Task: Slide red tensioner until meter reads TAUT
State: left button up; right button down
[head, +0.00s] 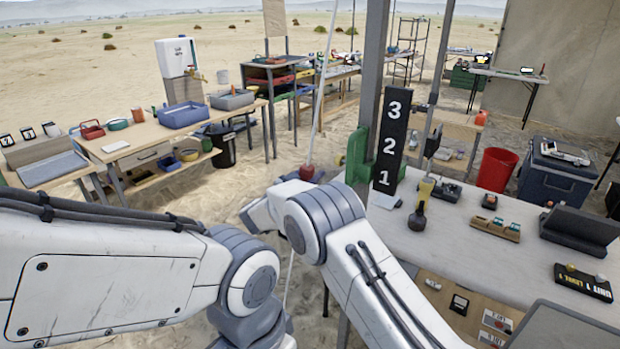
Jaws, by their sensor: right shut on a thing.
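The red tensioner (306,172) sits on a pale, slanting guy line (320,85) that runs from the top of the view down behind my right arm. My right gripper (296,180) is at the tensioner, shut on it; my own wrist and forearm largely hide the fingers. The line shows again below my arm. My left arm comes in from the left and bends at the lower middle; its gripper is out of sight. I cannot make out a meter that reads TAUT.
A metal post (374,70) and a black board numbered 3, 2, 1 (390,145) stand just right of the line. A white-topped table (450,240) with small devices fills the right. A wooden table (150,132) with trays stands left. Sand lies between.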

aim_at(302, 181)
jog(key=shift+c, duration=2.2)
grip_release()
jog(key=shift+s+a, duration=0.1)
jog(key=b+v, duration=0.2)
jog(key=v, duration=0.8)
jog(key=shift+s+a, duration=0.1)
jog(key=shift+s, duration=0.05)
